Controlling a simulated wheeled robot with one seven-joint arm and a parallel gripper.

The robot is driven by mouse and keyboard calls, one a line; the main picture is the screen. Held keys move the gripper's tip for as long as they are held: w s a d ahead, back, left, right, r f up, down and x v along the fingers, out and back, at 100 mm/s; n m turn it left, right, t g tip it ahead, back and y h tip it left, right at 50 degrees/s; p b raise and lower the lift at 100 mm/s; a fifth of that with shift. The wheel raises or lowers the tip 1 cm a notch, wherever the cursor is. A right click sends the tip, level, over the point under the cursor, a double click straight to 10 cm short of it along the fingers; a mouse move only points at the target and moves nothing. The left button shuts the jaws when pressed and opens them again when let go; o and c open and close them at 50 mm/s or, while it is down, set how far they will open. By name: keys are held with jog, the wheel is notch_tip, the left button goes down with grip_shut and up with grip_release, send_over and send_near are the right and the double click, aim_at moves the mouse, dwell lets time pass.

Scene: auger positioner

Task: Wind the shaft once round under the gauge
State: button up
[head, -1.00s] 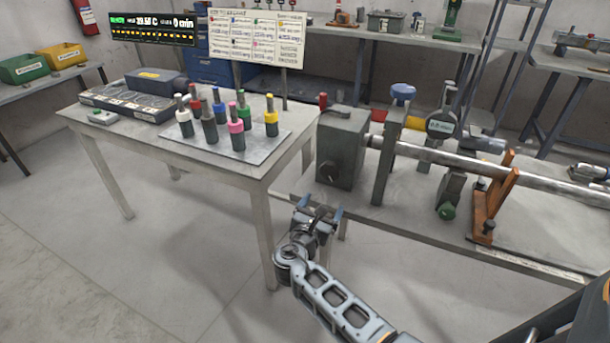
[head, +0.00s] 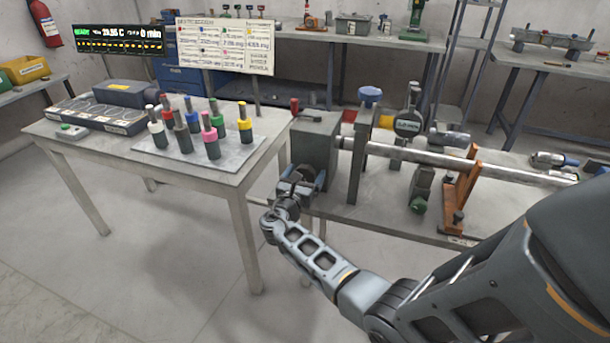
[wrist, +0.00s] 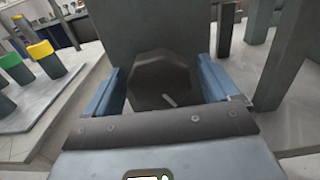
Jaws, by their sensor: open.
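The long silver shaft (head: 520,173) runs right from a grey block (head: 317,150) on the right bench. A round dial gauge (head: 408,123) with a small display stands over the shaft. A dark many-sided knob (wrist: 160,78) with a pale mark sits on the block's near face. My gripper (head: 303,179) is at that face, and its fingers partly hide the knob in the head view. In the wrist view my gripper (wrist: 163,88) is open, with one blue finger on each side of the knob and gaps visible between.
A red-handled lever (head: 295,106) tops the block. A blue-knobbed post (head: 369,94) and an orange support (head: 460,192) stand along the shaft. The left table holds a plate (head: 240,157) of several colour-banded plugs. The floor between is clear.

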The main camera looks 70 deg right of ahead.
jog(key=c, duration=1)
jog(key=shift+f+b, duration=0.1)
jog(key=shift+b, duration=0.2)
jog(key=shift+f+m+b, duration=0.1)
jog(key=shift+m+b, duration=0.45)
jog(key=shift+m, duration=0.25)
jog(key=m+b, duration=0.5)
jog(key=shift+w+f, duration=0.1)
jog(key=m+b, duration=0.3)
jog(key=shift+r+m+b, duration=0.25)
jog(key=shift+m+b, duration=0.65)
jog(key=shift+m, duration=0.3)
